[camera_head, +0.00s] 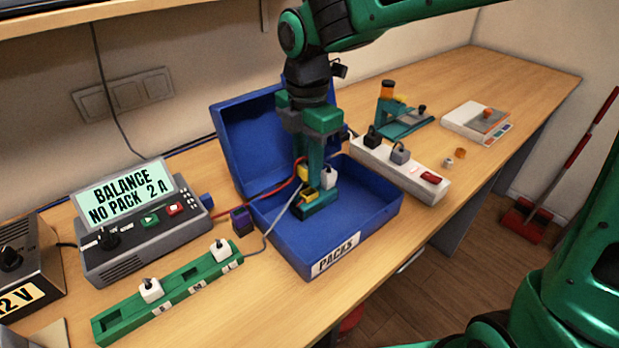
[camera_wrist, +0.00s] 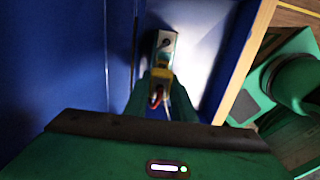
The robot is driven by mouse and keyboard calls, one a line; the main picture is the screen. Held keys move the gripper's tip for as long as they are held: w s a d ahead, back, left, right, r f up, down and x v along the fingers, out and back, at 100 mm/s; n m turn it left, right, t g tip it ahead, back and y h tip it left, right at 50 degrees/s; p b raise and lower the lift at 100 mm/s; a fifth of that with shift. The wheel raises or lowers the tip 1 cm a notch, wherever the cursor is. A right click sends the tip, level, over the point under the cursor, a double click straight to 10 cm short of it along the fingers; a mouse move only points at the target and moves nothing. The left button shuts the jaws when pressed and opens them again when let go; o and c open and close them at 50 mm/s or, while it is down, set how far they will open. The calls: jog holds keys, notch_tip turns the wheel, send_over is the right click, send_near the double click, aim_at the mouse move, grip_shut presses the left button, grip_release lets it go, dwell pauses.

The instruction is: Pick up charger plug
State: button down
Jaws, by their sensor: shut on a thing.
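My gripper (camera_head: 313,190) points down into the open blue box labelled PACKS (camera_head: 338,238), near its left wall. It is shut on a small yellow plug (camera_head: 303,173), which I take for the charger plug. In the wrist view, the yellow plug (camera_wrist: 161,75) sits between the fingers (camera_wrist: 158,88) with a red and a pale lead. The fingers partly hide the plug.
The balance charger (camera_head: 140,235) stands left, a red lead (camera_head: 262,193) running to the box. A green rail with white plugs (camera_head: 170,293) lies in front. The box lid (camera_head: 255,140) stands open behind my gripper. A white power strip (camera_head: 415,172) is close on the right.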

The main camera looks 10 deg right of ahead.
notch_tip(320, 180, up, 14)
jog(key=shift+f, duration=0.15)
